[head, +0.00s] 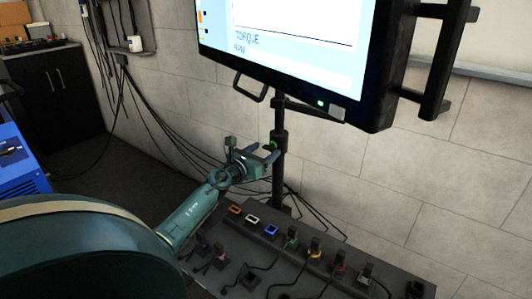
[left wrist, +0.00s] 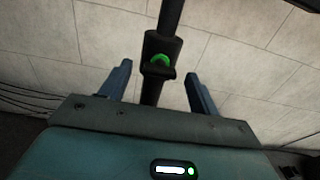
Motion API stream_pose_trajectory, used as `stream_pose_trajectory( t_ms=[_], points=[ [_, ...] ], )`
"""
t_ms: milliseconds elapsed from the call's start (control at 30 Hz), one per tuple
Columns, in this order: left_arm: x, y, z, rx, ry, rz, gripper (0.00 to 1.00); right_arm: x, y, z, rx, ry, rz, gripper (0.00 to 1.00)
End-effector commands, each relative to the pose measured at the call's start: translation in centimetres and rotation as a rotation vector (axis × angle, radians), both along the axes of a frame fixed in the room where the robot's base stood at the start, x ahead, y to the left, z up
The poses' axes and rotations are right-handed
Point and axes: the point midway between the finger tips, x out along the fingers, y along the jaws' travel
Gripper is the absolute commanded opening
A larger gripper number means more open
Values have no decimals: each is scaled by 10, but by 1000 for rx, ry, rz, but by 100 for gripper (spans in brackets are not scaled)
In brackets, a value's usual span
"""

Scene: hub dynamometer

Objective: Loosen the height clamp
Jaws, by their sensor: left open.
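The height clamp (head: 280,138) is a dark collar with a green mark on the black pole below the screen. In the left wrist view the clamp (left wrist: 160,46) shows a green ring or knob above a dark ledge. My left gripper (head: 271,152) is open close to the pole, at about clamp height. In the left wrist view its two blue fingers (left wrist: 158,80) stand apart, to the left and right of the pole, with the clamp in line with the gap. I cannot tell whether a finger touches it. My right gripper is not in view.
A large screen (head: 300,30) with a black frame and side handle hangs above the clamp. A dark panel (head: 310,245) with coloured sockets and cables lies below. Loose cables (head: 165,125) run along the tiled wall. A blue box (head: 20,165) stands at the left.

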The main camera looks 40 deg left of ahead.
Motion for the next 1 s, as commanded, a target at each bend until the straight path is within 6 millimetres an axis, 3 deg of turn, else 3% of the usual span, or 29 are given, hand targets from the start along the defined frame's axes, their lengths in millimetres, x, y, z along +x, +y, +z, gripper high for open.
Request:
stream_pose_trajectory(
  t_ms=[200, 500, 1000],
  points=[
    [15, 1, -1, -1, 0, -1, 62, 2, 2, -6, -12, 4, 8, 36],
    [16, 1, 0, 0, 1, -1, 62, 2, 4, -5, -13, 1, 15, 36],
    [16, 1, 0, 0, 1, -1, 22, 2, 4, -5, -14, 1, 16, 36]
  ],
)
